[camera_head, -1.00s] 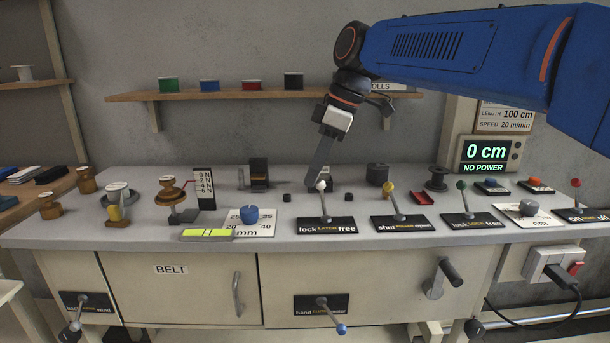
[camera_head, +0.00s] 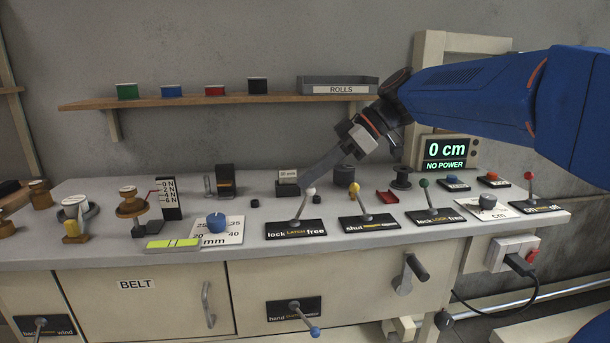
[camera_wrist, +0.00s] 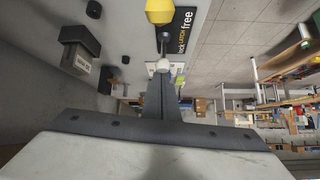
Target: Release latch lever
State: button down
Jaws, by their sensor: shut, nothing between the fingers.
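The latch lever has a white knob (camera_head: 310,191) on a thin stem. It rises from a black plate (camera_head: 295,229) marked "lock LATCH free" on the bench and leans right, toward "free". My gripper (camera_head: 303,188) is shut and empty. It slants down from the upper right, its tips at the knob's left side and slightly behind it. In the wrist view the white knob (camera_wrist: 164,63) sits right at the end of the shut fingers (camera_wrist: 158,84). Whether they touch is unclear. The plate (camera_wrist: 185,28) shows beyond it.
A blue dial (camera_head: 216,220) is on the left. A small block with a label (camera_head: 288,183) stands behind the latch lever. The display (camera_head: 445,151) reads 0 cm, NO POWER.

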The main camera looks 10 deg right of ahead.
jog(key=shift+d+f, duration=0.2)
jog(key=shift+d, duration=0.05)
dwell(0.4)
jog(key=a+r, duration=0.3)
jog(key=a, duration=0.1)
jog(key=d+f+v, duration=0.1)
jog(key=v, duration=0.9)
jog(key=shift+w, duration=0.4)
jog(key=shift+f, duration=0.1)
jog(key=s+d+f+m+t+h, duration=0.1)
jog(key=s+d+f+m+h, duration=0.2)
jog(key=f, duration=0.7)
jog(key=s+d+f+m+t+h, duration=0.1)
jog(key=s+d+f+m+h, duration=0.2)
jog(key=s+f+m, duration=0.4)
jog(key=s+d+f+m+t+h, duration=0.1)
jog(key=s+d+f+m+h, duration=0.2)
jog(key=s+f, duration=0.9)
notch_tip(320, 180, down, 3)
jog(key=d+m, duration=0.2)
jog(key=shift+s+m+t+h, duration=0.25)
jog(key=shift+m+t+h, duration=0.05)
jog(key=shift+t, duration=0.1)
